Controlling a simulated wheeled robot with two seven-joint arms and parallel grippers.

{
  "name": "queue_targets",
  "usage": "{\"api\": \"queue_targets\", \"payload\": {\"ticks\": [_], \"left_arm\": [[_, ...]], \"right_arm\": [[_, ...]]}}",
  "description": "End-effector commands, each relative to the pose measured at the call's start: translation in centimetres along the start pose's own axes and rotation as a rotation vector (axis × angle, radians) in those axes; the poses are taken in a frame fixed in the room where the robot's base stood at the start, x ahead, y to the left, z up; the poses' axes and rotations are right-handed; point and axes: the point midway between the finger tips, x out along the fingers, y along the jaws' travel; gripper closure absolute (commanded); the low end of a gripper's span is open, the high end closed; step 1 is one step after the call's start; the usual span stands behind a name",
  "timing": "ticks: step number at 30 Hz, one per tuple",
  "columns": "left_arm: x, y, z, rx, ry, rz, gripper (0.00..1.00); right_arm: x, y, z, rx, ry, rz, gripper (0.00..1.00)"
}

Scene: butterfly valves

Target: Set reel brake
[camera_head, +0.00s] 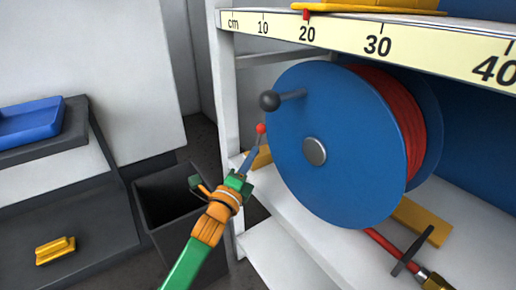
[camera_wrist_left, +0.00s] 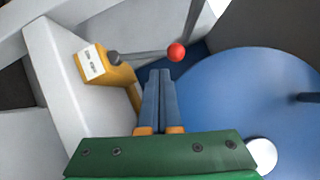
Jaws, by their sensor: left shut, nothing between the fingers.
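The blue reel (camera_head: 335,175) with red hose (camera_head: 392,112) wound on it stands on the lower shelf. A lever with a red ball knob (camera_head: 261,128) is beside the reel's left edge. In the left wrist view the red ball (camera_wrist_left: 177,52) is at the end of a grey rod from a pivot on a labelled yellow bracket (camera_wrist_left: 92,62). My left gripper (camera_head: 254,153) is shut and empty. Its fingertips (camera_wrist_left: 160,72) are just short of the red ball in the wrist view; whether they touch the lever is unclear. My right gripper is not in view.
The reel's crank has a dark knob (camera_head: 270,101) close by, sticking out. The upper shelf edge carries a cm scale (camera_head: 340,38). A dark open bin (camera_head: 170,198) stands left of the shelf. A hose end with a brass fitting (camera_head: 434,282) lies at lower right.

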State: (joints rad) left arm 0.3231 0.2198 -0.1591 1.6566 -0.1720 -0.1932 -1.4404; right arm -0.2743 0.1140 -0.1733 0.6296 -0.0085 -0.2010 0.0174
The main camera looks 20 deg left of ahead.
Motion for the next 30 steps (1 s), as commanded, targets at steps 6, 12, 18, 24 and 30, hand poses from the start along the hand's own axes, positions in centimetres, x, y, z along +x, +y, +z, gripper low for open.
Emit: {"api": "queue_targets", "payload": {"ticks": [6,12,18,24,30], "left_arm": [[3.2,0.1,-0.1,0.0,0.0,-0.001,1.0],[4.0,0.0,-0.1,0.0,0.001,0.001,1.0],[4.0,0.0,-0.1,0.0,0.001,0.001,1.0],[4.2,-0.3,0.1,-0.014,0.001,0.011,1.0],[4.3,-0.4,0.4,-0.051,0.001,0.034,1.0]], "right_arm": [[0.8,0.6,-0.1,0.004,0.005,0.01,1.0],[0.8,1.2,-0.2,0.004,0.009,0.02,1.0],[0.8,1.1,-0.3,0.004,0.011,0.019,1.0],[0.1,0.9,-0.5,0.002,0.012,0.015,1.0],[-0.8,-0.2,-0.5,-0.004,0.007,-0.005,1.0]]}}
